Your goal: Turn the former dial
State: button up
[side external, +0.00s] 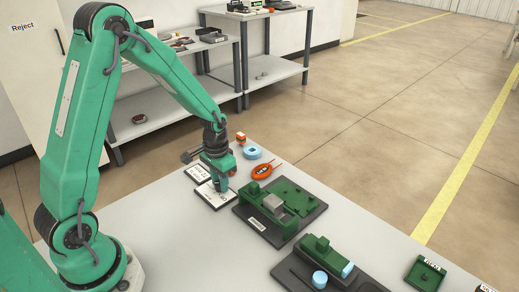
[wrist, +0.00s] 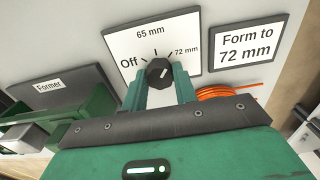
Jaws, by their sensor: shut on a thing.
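The former dial is a black round knob (wrist: 158,73) on a white panel (wrist: 125,48) marked Off, 65 mm and 72 mm. A small pale mark shows on the knob, but I cannot tell surely which setting it points at. My gripper (wrist: 159,88) has its two green fingers on either side of the knob and is shut on it. In the side view my gripper (side external: 221,188) points down onto the dial panel (side external: 211,198) and hides the knob. A sign reading "Form to 72 mm" (wrist: 245,42) lies beside the panel.
A green former (side external: 285,196) on a dark base stands right of the panel. An orange wire coil (side external: 262,171) and a blue round item (side external: 253,152) lie behind. Another green fixture (side external: 322,255) and a green tray (side external: 426,272) stand further right. The table's left front is clear.

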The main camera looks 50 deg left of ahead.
jog(key=shift+m, duration=0.6)
jog(key=o, duration=1)
jog(key=shift+c, duration=0.2)
jog(key=shift+r, duration=0.1)
jog(key=shift+r, duration=3.85)
